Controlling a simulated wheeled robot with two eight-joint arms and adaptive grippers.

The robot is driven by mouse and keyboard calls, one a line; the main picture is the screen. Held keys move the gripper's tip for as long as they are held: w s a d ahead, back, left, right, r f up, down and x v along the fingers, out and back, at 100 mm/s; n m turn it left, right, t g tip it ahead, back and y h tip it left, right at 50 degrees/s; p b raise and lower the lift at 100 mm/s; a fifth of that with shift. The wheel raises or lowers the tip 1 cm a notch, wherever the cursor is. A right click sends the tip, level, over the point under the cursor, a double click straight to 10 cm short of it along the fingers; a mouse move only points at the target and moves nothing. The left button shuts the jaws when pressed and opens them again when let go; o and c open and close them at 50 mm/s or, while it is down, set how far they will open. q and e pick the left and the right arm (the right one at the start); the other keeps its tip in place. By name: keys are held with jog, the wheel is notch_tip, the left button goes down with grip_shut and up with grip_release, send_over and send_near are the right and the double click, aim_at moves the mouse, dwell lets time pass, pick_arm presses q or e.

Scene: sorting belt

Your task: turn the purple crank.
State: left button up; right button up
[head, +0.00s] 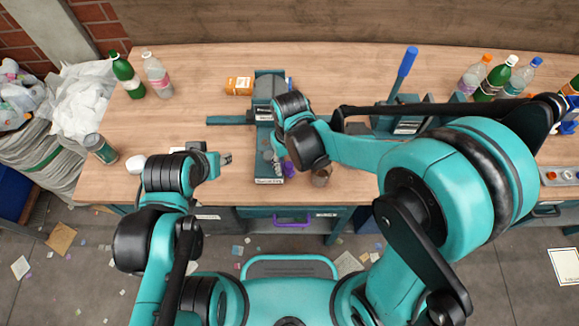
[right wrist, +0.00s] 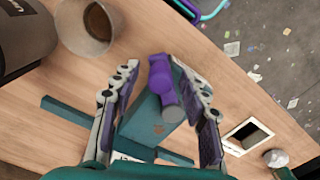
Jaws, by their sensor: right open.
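The purple crank (head: 288,168) shows in the head view at the right side of a dark teal device (head: 272,187) near the table's front edge, partly hidden by my right arm. In the right wrist view the purple crank (right wrist: 160,78) lies between the spread fingers of my right gripper (right wrist: 155,70), with a grey cylindrical part beside it. The right gripper is open, a finger on either side; I cannot tell whether either touches. My left gripper (head: 224,158) is left of the device, apart from it; its fingers are too small to read.
A brown cup (head: 321,175) stands just right of the crank, and shows in the right wrist view (right wrist: 90,25).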

jog(key=shift+f, duration=0.55)
grip_shut()
